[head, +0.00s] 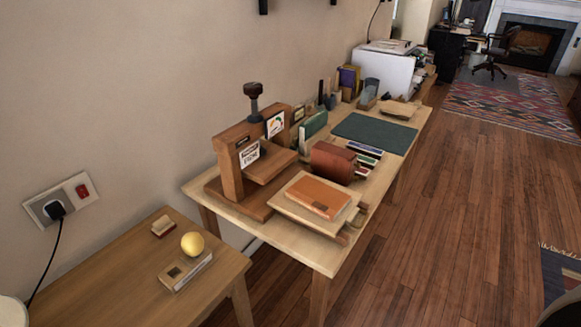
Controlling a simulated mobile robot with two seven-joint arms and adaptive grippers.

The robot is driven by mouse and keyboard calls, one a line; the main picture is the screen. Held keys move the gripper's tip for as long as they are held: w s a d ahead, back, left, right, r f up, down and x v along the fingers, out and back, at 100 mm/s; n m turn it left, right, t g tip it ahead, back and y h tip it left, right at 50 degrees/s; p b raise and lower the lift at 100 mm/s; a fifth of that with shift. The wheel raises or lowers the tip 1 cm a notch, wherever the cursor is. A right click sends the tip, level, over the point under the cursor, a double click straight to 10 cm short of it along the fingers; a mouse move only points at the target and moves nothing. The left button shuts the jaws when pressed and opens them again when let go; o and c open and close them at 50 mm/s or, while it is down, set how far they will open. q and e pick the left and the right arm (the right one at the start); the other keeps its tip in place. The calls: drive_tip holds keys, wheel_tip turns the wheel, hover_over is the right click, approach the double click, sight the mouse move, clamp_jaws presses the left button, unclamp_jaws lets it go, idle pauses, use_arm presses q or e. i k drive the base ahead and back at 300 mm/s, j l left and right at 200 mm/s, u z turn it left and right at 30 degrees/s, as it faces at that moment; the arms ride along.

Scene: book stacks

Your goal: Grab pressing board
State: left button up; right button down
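A pale wooden board (284,203) lies near the front right of the long wooden table, with an orange-brown book (318,197) flat on top of it. This looks like a pressing board, but I cannot be sure. Another pale flat piece (398,109), possibly also a board, lies at the table's far end. A wooden book press (232,166) with a dark screw knob stands left of the book.
The long table (310,250) holds a reddish-brown rounded object (333,162), a green mat (374,133) and several upright books. A lower table (110,280) at left carries a yellow ball (192,244) and small blocks. Open wooden floor (440,240) lies to the right.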

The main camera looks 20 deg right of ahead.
sight(397, 108)
drive_tip(key=z, duration=1.3)
drive_tip(key=i+l, duration=0.2)
drive_tip(key=l, duration=0.2)
drive_tip(key=i+l, duration=0.25)
drive_tip(key=l, duration=0.15)
drive_tip(key=i+l, duration=0.2)
drive_tip(key=l, duration=0.2)
drive_tip(key=i+l+z, duration=0.1)
drive_tip(key=i+l, duration=0.15)
drive_tip(key=l, duration=0.15)
drive_tip(key=i+l, duration=0.15)
drive_tip(key=i, duration=0.4)
drive_tip(key=i+l+z, duration=0.15)
drive_tip(key=i, duration=0.45)
